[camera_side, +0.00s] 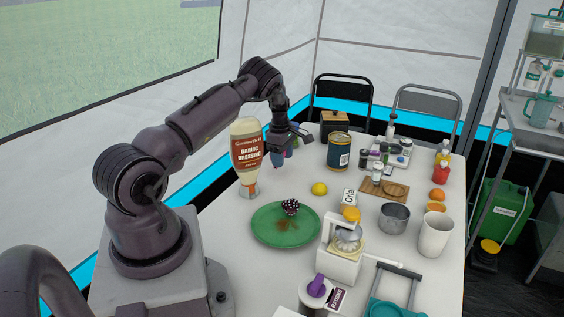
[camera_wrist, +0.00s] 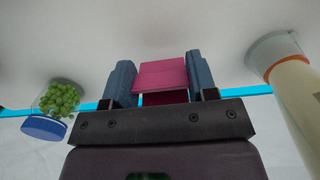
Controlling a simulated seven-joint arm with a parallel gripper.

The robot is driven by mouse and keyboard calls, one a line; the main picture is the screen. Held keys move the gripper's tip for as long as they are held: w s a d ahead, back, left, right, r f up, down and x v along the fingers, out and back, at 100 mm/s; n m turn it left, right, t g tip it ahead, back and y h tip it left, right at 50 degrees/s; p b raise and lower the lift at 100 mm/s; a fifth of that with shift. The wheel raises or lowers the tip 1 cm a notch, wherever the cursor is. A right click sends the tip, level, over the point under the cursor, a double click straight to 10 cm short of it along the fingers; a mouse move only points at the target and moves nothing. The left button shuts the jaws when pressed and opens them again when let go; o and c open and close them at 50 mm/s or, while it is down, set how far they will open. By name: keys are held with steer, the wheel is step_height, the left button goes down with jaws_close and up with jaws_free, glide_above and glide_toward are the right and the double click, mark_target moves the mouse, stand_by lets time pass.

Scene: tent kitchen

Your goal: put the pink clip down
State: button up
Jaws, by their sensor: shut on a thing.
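The pink clip (camera_wrist: 161,76) is between the two blue-grey fingers of my gripper (camera_wrist: 160,84) in the wrist view. The fingers press on it from both sides, and its lower part is a darker pink. In the side view my gripper (camera_side: 278,158) points down over the far left part of the table, just right of the dressing bottle. The clip is too small and too covered by the fingers to make out clearly there. I cannot tell whether it touches the table.
A tall garlic dressing bottle (camera_side: 246,152) stands close left of my gripper. A jar of green balls with a blue lid (camera_wrist: 54,107) shows in the wrist view. A lemon (camera_side: 320,188), a green plate (camera_side: 268,236) and a dark can (camera_side: 339,152) stand nearby.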

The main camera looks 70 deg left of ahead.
steer(key=shift+f, duration=0.95)
steer(key=shift+f, duration=0.35)
steer(key=o, duration=0.9)
steer(key=shift+r, duration=0.1)
